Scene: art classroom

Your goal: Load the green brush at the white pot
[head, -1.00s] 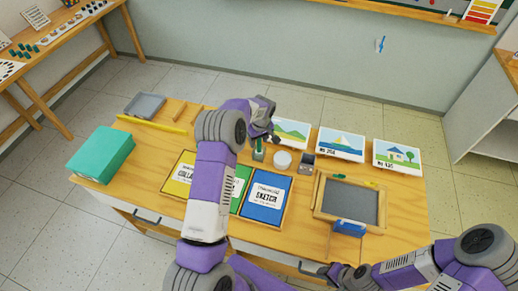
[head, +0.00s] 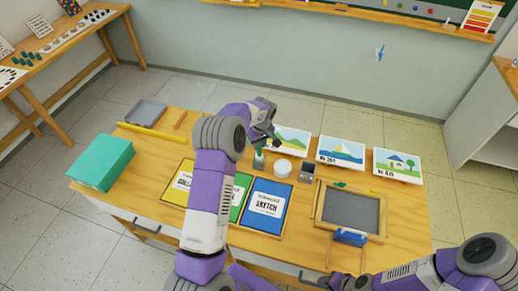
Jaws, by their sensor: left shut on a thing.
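The white pot (head: 283,168) is a short round pot standing on the table, just right of a small grey holder (head: 259,162). My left gripper (head: 266,138) is above and behind this holder, up and left of the white pot. It is shut on the green brush (head: 260,151), of which only a short green part shows. The brush appears upright at the holder; whether its lower end is inside it I cannot tell. My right gripper (head: 318,279) is low at the bottom edge, far from the pots, and its fingers are unclear.
A dark square pot (head: 306,173) stands right of the white pot. Picture cards (head: 342,152) line the back edge. Sketch pads (head: 266,206) lie in front, with a framed grey board (head: 351,208) and a blue item (head: 350,236) at right. A teal box (head: 101,162) is at left.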

